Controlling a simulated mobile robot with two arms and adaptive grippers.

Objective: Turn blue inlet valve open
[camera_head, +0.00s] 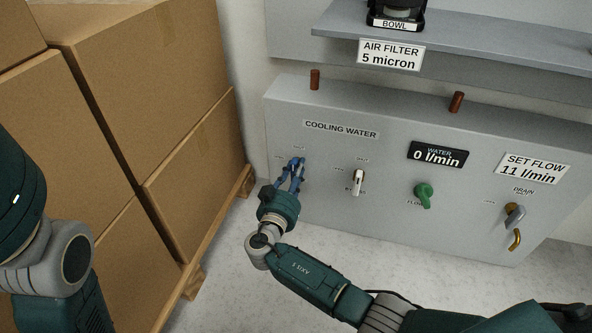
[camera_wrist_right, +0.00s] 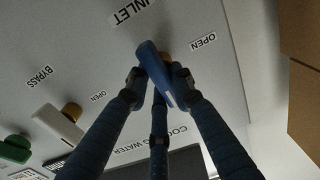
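The blue inlet valve handle (camera_wrist_right: 152,62) shows in the right wrist view below the INLET label, with an OPEN label to its right. In the head view my right gripper (camera_head: 295,163) is at the inlet valve on the left of the cooling water panel (camera_head: 330,215), and its blue fingers mostly hide the handle. In the right wrist view the fingertips of my right gripper (camera_wrist_right: 157,82) lie around the handle, one at each side and one below. Whether they press on it is not clear. My left arm shows at the left edge, its gripper out of view.
The water display (camera_head: 437,155) reads 0 l/min. Cardboard boxes (camera_head: 150,130) on a pallet stand close at left.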

